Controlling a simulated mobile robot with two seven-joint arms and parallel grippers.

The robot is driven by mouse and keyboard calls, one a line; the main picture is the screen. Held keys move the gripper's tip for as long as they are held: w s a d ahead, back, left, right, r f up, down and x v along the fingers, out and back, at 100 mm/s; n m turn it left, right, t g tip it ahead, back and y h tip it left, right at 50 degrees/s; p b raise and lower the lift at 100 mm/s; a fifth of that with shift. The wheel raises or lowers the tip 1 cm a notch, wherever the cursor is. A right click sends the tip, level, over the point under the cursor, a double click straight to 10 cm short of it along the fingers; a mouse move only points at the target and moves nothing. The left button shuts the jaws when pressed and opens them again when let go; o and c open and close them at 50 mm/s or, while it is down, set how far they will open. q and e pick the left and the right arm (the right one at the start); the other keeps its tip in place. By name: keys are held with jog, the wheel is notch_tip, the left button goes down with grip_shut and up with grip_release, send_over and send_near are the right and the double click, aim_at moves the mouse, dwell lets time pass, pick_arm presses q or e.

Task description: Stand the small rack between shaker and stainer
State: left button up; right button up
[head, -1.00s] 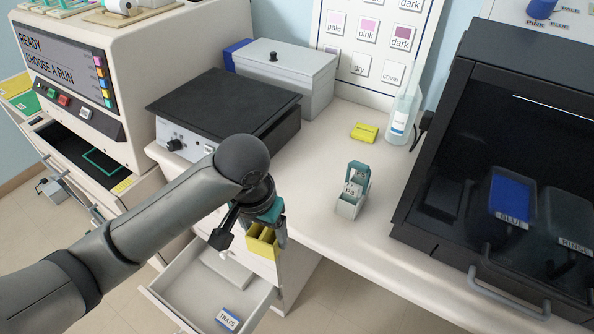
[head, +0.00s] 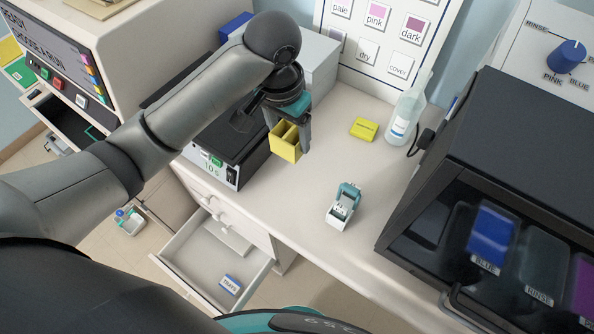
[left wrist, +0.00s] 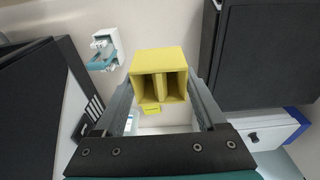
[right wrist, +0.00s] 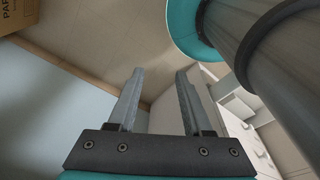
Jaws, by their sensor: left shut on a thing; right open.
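The small yellow rack (head: 286,141) is held by my left gripper (head: 303,128), beside the right edge of the shaker (head: 226,160). In the left wrist view the rack (left wrist: 158,62) sits between the two fingers, its open slots showing. It appears to be above the bench; the gap beneath cannot be judged. My left arm hides part of the shaker. The dark stainer (head: 513,150) stands to the right, with blue, rinse and purple tubs behind its front. My right gripper (right wrist: 155,95) is open and empty, with floor and wall beyond it.
A white and teal holder (head: 343,205) stands on the bench between shaker and stainer. An open drawer (head: 212,262) juts out below the front edge.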

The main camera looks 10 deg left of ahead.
pick_arm(q)
jog(key=shift+f, duration=0.3)
notch_tip(320, 180, down, 15)
jog(key=shift+s+f+b, duration=0.1)
jog(key=shift+b, duration=0.75)
notch_tip(320, 180, down, 4)
jog(key=shift+b, duration=0.35)
pick_arm(e)
jog(key=s+f, duration=0.1)
jog(key=s+d+f, duration=0.1)
jog(key=s, duration=0.1)
jog(key=shift+s+f, duration=0.15)
jog(key=shift+f, duration=0.1)
pick_arm(q)
jog(key=shift+f, duration=0.1)
pick_arm(e)
jog(key=shift+s+g, duration=0.1)
jog(key=shift+g, duration=0.2)
pick_arm(q)
jog(key=o, duration=1.3)
jog(key=shift+f, duration=0.1)
jog(key=shift+o, duration=0.2)
pick_arm(e)
jog(key=shift+s, duration=0.1)
